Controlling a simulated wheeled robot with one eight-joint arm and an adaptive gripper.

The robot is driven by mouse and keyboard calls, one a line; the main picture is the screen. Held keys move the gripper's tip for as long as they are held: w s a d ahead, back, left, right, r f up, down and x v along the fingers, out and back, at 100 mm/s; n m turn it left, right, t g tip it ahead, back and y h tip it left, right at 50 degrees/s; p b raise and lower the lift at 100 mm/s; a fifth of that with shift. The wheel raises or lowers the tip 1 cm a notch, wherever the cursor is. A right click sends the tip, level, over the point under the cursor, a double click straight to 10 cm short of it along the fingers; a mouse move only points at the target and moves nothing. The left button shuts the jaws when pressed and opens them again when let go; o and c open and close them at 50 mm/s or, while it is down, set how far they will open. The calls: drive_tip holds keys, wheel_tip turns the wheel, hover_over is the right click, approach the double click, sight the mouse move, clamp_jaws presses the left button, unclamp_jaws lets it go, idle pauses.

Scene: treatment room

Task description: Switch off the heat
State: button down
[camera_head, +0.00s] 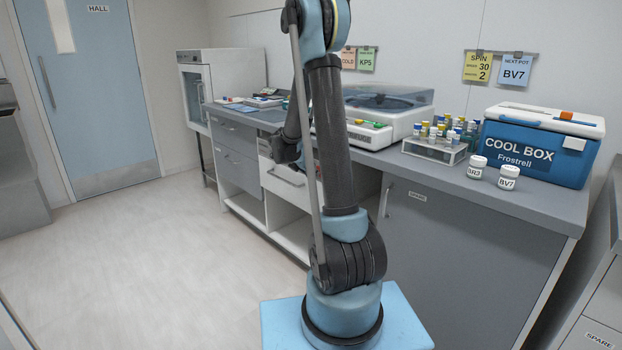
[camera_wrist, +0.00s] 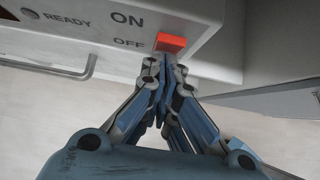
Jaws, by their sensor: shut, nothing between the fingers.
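A red switch (camera_wrist: 171,42) sits on the edge of a white panel (camera_wrist: 205,12) in the wrist view. It stands level with the word OFF, to the right of it; the word ON is printed above. The READY lamp (camera_wrist: 29,13) at the left looks dark. My gripper (camera_wrist: 162,66) is shut and empty, with its fingertips just below the switch in the picture. I cannot tell whether they touch it. In the head view my arm hides the switch and most of the gripper.
A grey handle bar (camera_wrist: 75,70) runs below the panel at the left. In the head view the bench (camera_head: 440,183) carries a centrifuge (camera_head: 385,105), a vial rack (camera_head: 430,153), two white pots marked BR3 (camera_head: 477,168) and BV7 (camera_head: 508,178), and a blue cool box (camera_head: 530,150). The floor at left is clear.

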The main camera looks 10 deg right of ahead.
drive_tip(key=shift+w+d+r, duration=0.1)
drive_tip(key=shift+d+r, duration=0.05)
drive_tip(key=shift+r, duration=0.45)
drive_tip(key=a+f+v, duration=0.1)
drive_tip(key=v, duration=1.2)
drive_tip(key=shift+s, duration=0.35)
drive_tip(key=shift+a+f, duration=0.1)
drive_tip(key=shift+f, duration=0.05)
drive_tip(key=shift+s+a+f+g+y, duration=0.25)
drive_tip(key=shift+f+g+y, duration=0.05)
drive_tip(key=shift+f+y, duration=0.15)
drive_tip(key=shift+f, duration=0.1)
